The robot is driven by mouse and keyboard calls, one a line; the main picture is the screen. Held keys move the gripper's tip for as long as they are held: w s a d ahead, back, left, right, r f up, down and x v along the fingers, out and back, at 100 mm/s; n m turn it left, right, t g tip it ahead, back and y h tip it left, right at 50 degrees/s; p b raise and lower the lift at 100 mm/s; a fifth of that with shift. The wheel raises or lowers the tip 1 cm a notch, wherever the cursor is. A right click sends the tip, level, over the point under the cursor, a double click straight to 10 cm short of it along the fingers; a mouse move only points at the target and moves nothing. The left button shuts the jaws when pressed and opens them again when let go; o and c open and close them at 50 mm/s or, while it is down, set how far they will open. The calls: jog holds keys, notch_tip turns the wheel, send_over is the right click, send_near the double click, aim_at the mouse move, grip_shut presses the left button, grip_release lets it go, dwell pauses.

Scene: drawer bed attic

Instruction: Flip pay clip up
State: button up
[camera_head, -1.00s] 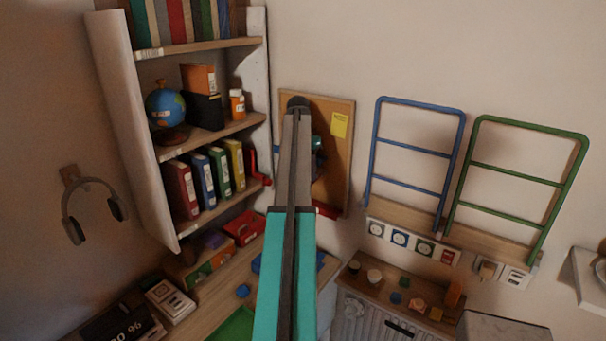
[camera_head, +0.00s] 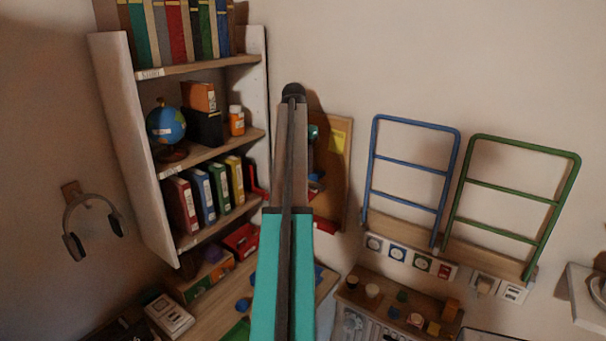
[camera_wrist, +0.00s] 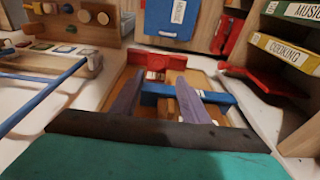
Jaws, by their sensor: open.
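The cork board (camera_head: 331,180) hangs on the wall beside the shelf, half hidden behind my arm in the head view. A yellow note (camera_head: 338,141) is on it, and a red piece (camera_head: 325,225) sits at its lower edge. In the wrist view, a red piece with a white label (camera_wrist: 160,60) and a blue bar (camera_wrist: 212,97) lie on the board. I cannot read which of them is the pay clip. My gripper (camera_wrist: 160,79) is open, its two grey fingers spread in front of the blue bar. I cannot tell whether they touch it.
A shelf with books, a globe (camera_head: 166,124) and binders (camera_head: 208,195) stands left of the board. A red bracket (camera_wrist: 265,82) juts out near the fingers. Blue (camera_head: 411,163) and green (camera_head: 510,197) rails are on the right wall. A cluttered desk lies below.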

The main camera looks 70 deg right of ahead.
jog(key=shift+w+a+r, duration=0.1)
jog(key=shift+a+r, duration=0.05)
jog(key=shift+r, duration=0.8)
jog(key=shift+w+a+r, duration=0.1)
jog(key=shift+a+r, duration=0.05)
jog(key=shift+r, duration=0.75)
jog(key=shift+s, duration=0.15)
